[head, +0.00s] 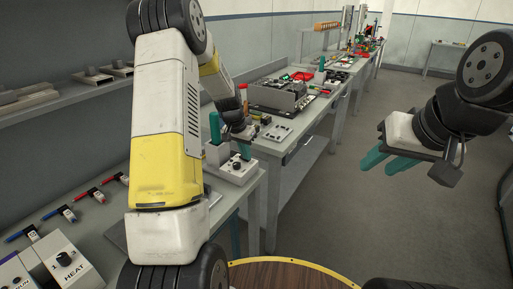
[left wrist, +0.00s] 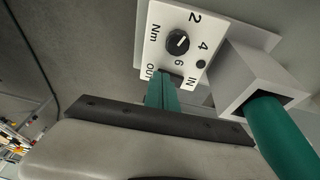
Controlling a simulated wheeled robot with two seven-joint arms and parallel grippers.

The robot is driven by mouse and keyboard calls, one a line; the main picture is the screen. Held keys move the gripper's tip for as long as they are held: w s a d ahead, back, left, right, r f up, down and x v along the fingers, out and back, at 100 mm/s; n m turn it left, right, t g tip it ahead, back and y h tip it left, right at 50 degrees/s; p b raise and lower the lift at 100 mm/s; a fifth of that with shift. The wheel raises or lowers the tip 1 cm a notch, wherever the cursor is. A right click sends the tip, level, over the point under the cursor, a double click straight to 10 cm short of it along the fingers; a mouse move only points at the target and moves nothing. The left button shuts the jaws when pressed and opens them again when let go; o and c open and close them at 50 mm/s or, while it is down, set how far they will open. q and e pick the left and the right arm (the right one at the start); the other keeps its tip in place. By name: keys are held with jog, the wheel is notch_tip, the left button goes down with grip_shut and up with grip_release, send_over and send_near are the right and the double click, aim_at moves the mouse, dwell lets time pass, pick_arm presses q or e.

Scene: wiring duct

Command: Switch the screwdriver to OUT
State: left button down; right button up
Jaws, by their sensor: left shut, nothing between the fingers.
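The screwdriver (head: 215,128) has a green handle and stands upright in a grey holder at the table's edge. In the left wrist view its handle (left wrist: 280,135) comes out of the square grey holder (left wrist: 255,82). Beside the holder is a white control panel (left wrist: 160,25) with a black knob (left wrist: 178,42), the numbers 2, 4, 6, "Nm", and the labels OUT and IN. My left gripper (left wrist: 168,77) is shut and empty, its green fingertips at the panel's edge between OUT and IN. They hide whatever lies there; contact is unclear. My right gripper (head: 391,157) is open and empty.
A HEAT box (head: 68,262) with a knob stands at the lower left, near red and blue handled tools (head: 60,214). A second bench (head: 275,135) with electronics runs into the distance. The floor at the right is clear.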

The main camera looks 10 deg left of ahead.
pick_arm(q)
jog(key=shift+w+a+r, duration=0.15)
jog(key=shift+a, duration=0.25)
jog(key=shift+r, duration=0.25)
jog(key=s+d+r, duration=0.1)
jog(key=s+r, duration=0.1)
jog(key=r, duration=0.4)
jog(key=s+d+r, duration=0.1)
jog(key=r, duration=0.5)
jog(key=shift+s+r, duration=0.35)
jog(key=shift+r, duration=0.05)
